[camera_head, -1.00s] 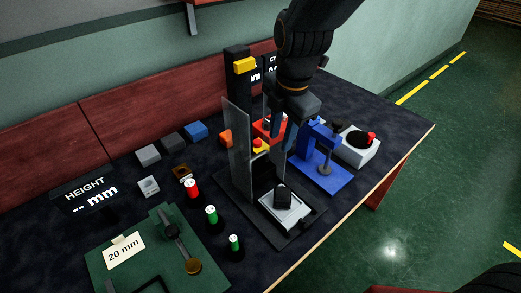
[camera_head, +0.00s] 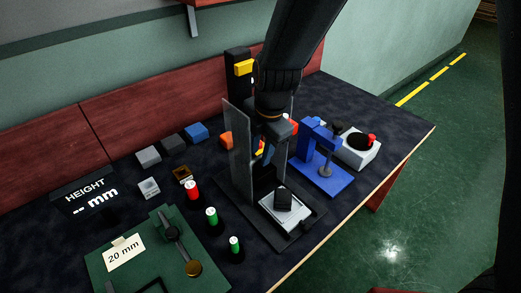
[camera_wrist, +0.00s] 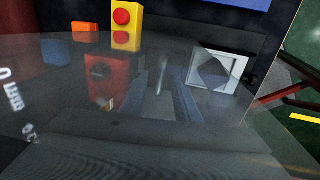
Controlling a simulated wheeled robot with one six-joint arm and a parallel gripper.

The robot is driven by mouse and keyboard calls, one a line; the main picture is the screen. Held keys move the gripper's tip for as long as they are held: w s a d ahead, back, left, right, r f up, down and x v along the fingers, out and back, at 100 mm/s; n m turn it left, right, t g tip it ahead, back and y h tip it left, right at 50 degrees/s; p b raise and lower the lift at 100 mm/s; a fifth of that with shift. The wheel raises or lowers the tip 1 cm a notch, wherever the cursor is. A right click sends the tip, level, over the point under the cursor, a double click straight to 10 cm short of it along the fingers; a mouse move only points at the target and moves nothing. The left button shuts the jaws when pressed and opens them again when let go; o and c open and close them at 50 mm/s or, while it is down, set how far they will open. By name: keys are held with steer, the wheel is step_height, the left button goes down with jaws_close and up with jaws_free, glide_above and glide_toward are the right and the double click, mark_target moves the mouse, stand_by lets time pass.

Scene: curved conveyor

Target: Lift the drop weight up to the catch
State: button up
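A black upright column (camera_head: 238,91) carries a yellow block (camera_head: 244,67) at its top, likely the catch. A red block with a dark round knob (camera_wrist: 107,78) shows in the wrist view and is likely the drop weight; my arm hides most of it in the head view. My gripper (camera_head: 264,151) points down beside the clear upright panel (camera_head: 240,150), in front of the column. In the wrist view its blue-grey fingers (camera_wrist: 168,98) stand apart, with a thin pale rod (camera_wrist: 162,75) between or beyond them. I cannot tell whether they touch anything.
A dark cube (camera_head: 283,198) lies on a pale plate (camera_head: 291,215) below my gripper. A blue stand (camera_head: 322,170) is close on the right. Several small cylinders and blocks occupy the left.

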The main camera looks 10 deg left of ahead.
jaws_close()
steer(key=shift+r, duration=0.1)
step_height(320, 180, up, 20)
steer(key=p, duration=0.8)
steer(key=shift+r, duration=0.25)
steer(key=shift+w+a, duration=0.1)
